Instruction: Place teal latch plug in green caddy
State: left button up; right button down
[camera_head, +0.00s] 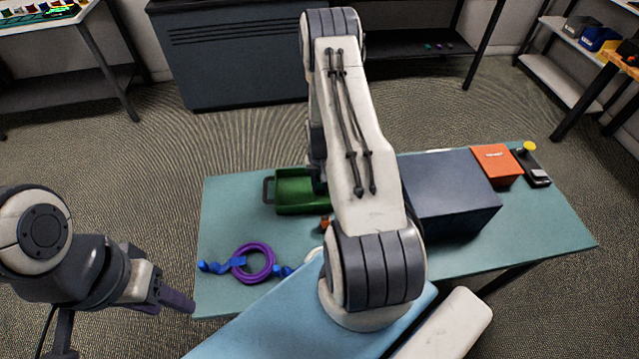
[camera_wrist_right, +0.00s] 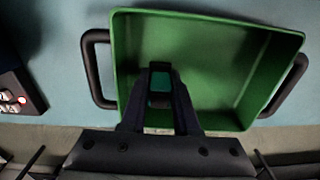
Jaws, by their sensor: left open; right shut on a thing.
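The green caddy (camera_head: 290,207) sits on the teal table, left of my right arm in the head view, with a dark handle on its left end. It fills much of the right wrist view (camera_wrist_right: 240,40) and its visible floor is bare. My right gripper (camera_wrist_right: 160,85) is over the caddy, shut on the teal latch plug (camera_wrist_right: 160,80), whose teal end shows between the fingers. I cannot tell how high the plug is above the floor. In the head view my right arm hides its own gripper and the plug. My left gripper (camera_head: 178,300) is open at the table's left front, away from the caddy.
A dark blue-grey box (camera_head: 448,190), an orange box (camera_head: 496,163) and a black device (camera_head: 533,168) with a yellow top stand right. The table's front right is clear.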

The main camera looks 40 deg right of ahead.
jog(key=shift+f, duration=0.25)
jog(key=c, duration=0.7)
grip_release()
jog(key=shift+r, duration=0.1)
jog(key=shift+o, duration=0.2)
jog(key=shift+r, duration=0.7)
notch_tip(320, 180, up, 11)
jog(key=shift+b, duration=1.05)
